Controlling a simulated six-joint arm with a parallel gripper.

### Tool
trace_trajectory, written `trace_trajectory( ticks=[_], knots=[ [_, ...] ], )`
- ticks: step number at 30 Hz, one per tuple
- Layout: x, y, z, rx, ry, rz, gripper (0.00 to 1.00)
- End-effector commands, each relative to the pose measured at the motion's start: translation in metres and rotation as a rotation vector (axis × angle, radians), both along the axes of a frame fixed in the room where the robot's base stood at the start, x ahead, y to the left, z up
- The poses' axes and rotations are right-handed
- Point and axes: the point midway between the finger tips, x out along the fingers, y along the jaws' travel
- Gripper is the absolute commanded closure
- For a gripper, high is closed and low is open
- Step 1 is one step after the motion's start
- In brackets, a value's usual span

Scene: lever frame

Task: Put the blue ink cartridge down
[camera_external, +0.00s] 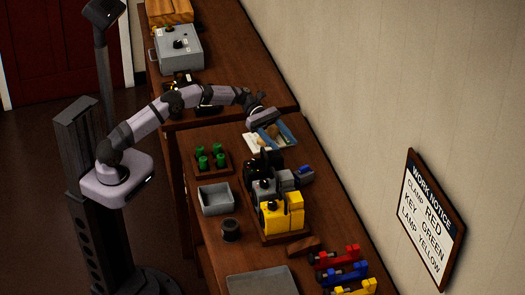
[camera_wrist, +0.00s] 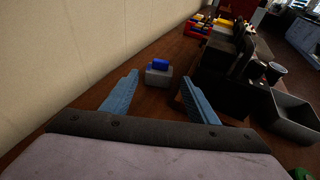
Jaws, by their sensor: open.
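The blue ink cartridge (camera_external: 303,170) lies on top of a small grey block on the wooden bench, to the right of the dark machinery. It also shows in the wrist view (camera_wrist: 160,64), on the grey block (camera_wrist: 158,76), beyond and between my two fingertips. My gripper (camera_wrist: 159,84) is open, its blue fingers spread wide with nothing between them. In the external view my gripper (camera_external: 279,139) hangs over the bench behind the block, apart from the cartridge.
The yellow block assembly (camera_external: 283,215) and dark machinery stand beside the grey block. A grey open bin (camera_external: 216,198) and a rack of green pieces (camera_external: 212,171) are on the left. Red, blue and yellow clamps (camera_external: 345,272) lie at the front. The wall borders the bench's right side.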

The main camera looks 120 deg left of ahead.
Motion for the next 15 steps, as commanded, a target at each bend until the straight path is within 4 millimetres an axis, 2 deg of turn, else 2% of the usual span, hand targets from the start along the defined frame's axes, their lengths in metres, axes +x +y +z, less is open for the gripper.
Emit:
trace_trajectory(
  ticks=[9,15],
  knots=[
    [0.040,-0.017,-0.012,-0.001,0.000,-0.003,0.46],
    [0.048,-0.020,-0.016,0.000,0.000,0.000,0.46]
  ],
)
